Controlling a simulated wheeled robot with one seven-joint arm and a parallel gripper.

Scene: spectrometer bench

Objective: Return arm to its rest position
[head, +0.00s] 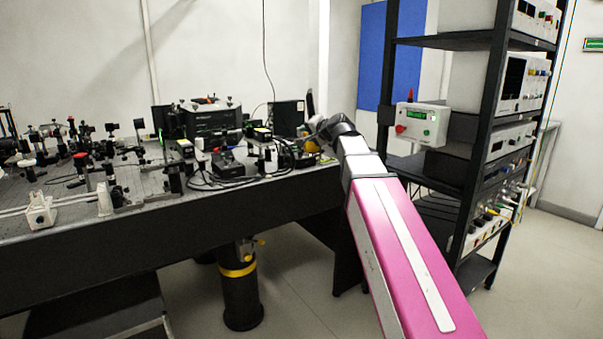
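My arm (400,258), with a pink and white link nearest the camera, reaches forward from the lower right to the right end of the optical bench. Its dark wrist (338,128) is over the bench's right edge. My gripper (312,127) is small and partly hidden there, close to the equipment at that end. I cannot see whether its fingers are open or shut, or whether it touches anything.
The black optical bench (120,258) carries many optical mounts and cables. A black rack (484,150) with instruments and a white control box (422,124) stands close to the arm's right.

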